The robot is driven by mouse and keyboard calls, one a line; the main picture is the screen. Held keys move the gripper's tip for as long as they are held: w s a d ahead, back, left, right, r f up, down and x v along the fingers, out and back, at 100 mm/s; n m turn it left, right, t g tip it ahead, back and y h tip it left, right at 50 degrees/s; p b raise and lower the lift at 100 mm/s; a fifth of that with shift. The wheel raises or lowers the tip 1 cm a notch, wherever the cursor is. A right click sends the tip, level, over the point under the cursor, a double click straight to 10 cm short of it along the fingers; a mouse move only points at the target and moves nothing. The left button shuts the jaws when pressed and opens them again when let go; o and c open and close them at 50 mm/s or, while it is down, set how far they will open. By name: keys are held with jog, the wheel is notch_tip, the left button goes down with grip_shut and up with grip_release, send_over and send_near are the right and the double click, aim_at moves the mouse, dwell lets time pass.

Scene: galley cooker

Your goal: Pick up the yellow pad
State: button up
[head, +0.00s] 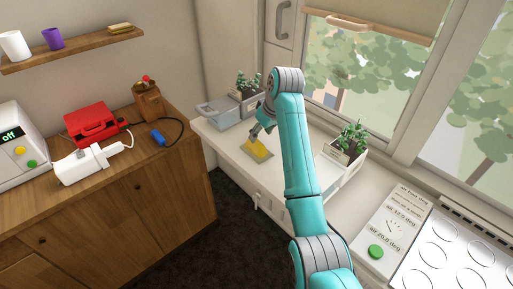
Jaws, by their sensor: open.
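A flat yellow pad (258,151) lies on the white counter (228,150) under the window, near its front edge. My gripper (257,137) is open and just above the pad, at its far side. It hides a little of the pad's far edge. I cannot tell whether the fingertips touch the pad. My arm reaches in from the lower right.
A planter box (345,156) stands right of my arm, and another planter (246,94) with a grey container (217,113) stands behind the pad. A wooden cabinet (130,200) with a red case (89,121) is at left. A small yellowish block (120,28) lies on the wall shelf.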

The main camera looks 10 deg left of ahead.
aim_at(256, 146)
jog(key=shift+s+x, duration=0.15)
jog(key=shift+x, duration=1.15)
jog(key=shift+s+x, duration=0.1)
jog(key=shift+x, duration=1.15)
jog(key=shift+a, duration=0.15)
grip_shut()
